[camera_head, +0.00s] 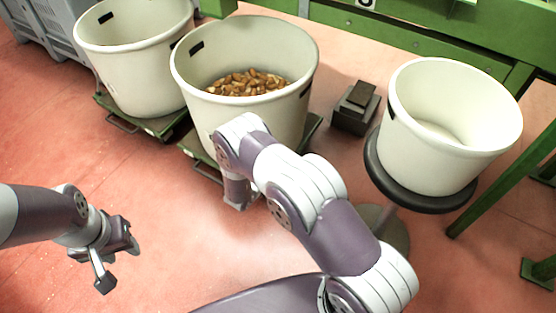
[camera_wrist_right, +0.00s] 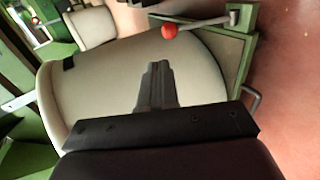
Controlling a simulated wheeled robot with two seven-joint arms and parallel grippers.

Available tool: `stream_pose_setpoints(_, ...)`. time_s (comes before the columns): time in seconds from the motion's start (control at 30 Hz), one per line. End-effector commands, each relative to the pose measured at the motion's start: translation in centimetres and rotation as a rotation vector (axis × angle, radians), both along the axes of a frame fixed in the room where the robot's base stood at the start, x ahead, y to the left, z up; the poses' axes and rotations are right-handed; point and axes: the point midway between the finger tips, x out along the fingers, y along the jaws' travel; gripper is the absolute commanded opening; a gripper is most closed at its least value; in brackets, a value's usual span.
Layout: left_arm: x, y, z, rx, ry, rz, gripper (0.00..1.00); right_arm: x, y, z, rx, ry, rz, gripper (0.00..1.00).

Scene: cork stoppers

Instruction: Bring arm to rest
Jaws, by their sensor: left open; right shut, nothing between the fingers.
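My left gripper (camera_head: 118,258) is in the lower left of the head view, open and empty over the bare floor. My right arm reaches up the middle of the head view. Its gripper (camera_head: 238,200) hangs in front of the middle bin (camera_head: 190,85), pointing down. In the right wrist view the right gripper (camera_wrist_right: 158,70) is shut with nothing in it. The pale wall of a bin (camera_wrist_right: 100,85) lies behind the fingers in that view; I cannot tell whether they touch it.
The middle bin holds many brown corks (camera_head: 245,83). Another pale bin (camera_head: 135,60) stands left on a green dolly. An empty pale bin (camera_head: 450,125) sits on a dark round stand at right. A dark box (camera_head: 355,108) lies between. A red ball (camera_wrist_right: 169,31) shows in the wrist view.

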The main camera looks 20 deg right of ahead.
Motion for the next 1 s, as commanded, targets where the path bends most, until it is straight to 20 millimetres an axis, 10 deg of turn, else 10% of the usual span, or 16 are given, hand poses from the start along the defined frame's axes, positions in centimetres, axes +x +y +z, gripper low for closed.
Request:
stream_pose_setpoints(0.77, 0.0, 0.0, 0.6, 0.000, 0.000, 0.000, 0.42, -0.8, 0.8, 0.7, 0.021, -0.018, -0.018, 0.00)
stream_pose_setpoints(1.0, 0.0, 0.0, 0.6, 0.000, 0.000, 0.000, 0.42, -5.0, 6.5, -3.8, 0.569, 0.053, -0.152, 0.00)
